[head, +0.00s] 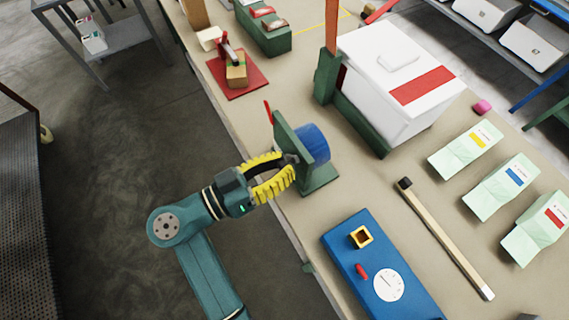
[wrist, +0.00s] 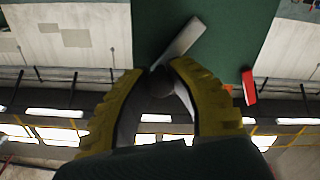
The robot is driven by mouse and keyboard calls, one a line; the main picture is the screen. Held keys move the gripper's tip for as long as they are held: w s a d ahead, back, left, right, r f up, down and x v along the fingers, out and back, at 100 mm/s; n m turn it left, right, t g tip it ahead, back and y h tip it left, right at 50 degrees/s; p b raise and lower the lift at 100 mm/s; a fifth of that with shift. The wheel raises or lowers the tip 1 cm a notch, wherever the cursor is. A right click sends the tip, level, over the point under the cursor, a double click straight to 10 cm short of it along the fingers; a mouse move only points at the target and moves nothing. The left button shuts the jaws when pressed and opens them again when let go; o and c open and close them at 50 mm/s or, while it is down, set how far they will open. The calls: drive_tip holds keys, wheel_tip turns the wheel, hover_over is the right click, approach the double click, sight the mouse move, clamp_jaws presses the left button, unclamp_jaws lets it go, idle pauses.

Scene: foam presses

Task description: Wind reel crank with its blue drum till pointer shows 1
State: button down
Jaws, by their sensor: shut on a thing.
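The reel with its blue drum (head: 313,143) stands on a green bracket (head: 318,178) at the table's near edge. My gripper (head: 288,170) reaches in from the left on the side of the bracket away from the drum. In the wrist view my yellow-padded gripper (wrist: 167,75) is shut on the dark round knob (wrist: 160,82) of the crank. The crank's grey arm (wrist: 182,40) runs up and to the right from the knob across the green plate. A red pointer (wrist: 249,86) shows at the plate's right edge. No numbers can be read on the plate.
A white box with a red stripe (head: 420,86) stands behind the reel. A blue board (head: 343,243) with a dial lies in front, and a long wooden bar (head: 445,238) lies to its right. A red base (head: 250,84) with a small block stands further back.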

sight(280, 135)
drive_tip(key=n+p, duration=0.1)
drive_tip(key=w+n+p, duration=0.1)
drive_tip(key=n, duration=0.1)
drive_tip(key=a+r+n, duration=0.1)
drive_tip(key=shift+w+r+n+p, duration=0.1)
drive_tip(key=shift+w+n+p, duration=0.2)
drive_tip(key=shift+p, duration=0.1)
drive_tip(key=n+p, duration=0.1)
drive_tip(key=w+a+n+p, duration=0.1)
drive_tip(key=n, duration=0.1)
drive_tip(key=w+n+p, duration=0.1)
drive_tip(key=n, duration=0.1)
drive_tip(key=shift+a, duration=0.15)
drive_tip(key=n, duration=0.2)
drive_tip(key=w+f+n+p, duration=0.1)
drive_tip(key=n, duration=0.1)
drive_tip(key=w+a+n, duration=0.1)
drive_tip(key=shift+f+n+p, duration=0.25)
drive_tip(key=shift+n+p, duration=0.15)
drive_tip(key=shift+w+a+f+n+p, duration=0.25)
drive_tip(key=shift+f+n, duration=0.25)
drive_tip(key=shift+n, duration=0.7)
drive_tip(key=shift+w+a+f+n+p, duration=0.15)
drive_tip(key=shift+f+n, duration=0.3)
drive_tip(key=shift+n, duration=0.75)
drive_tip(key=c, duration=0.9)
unclamp_jaws()
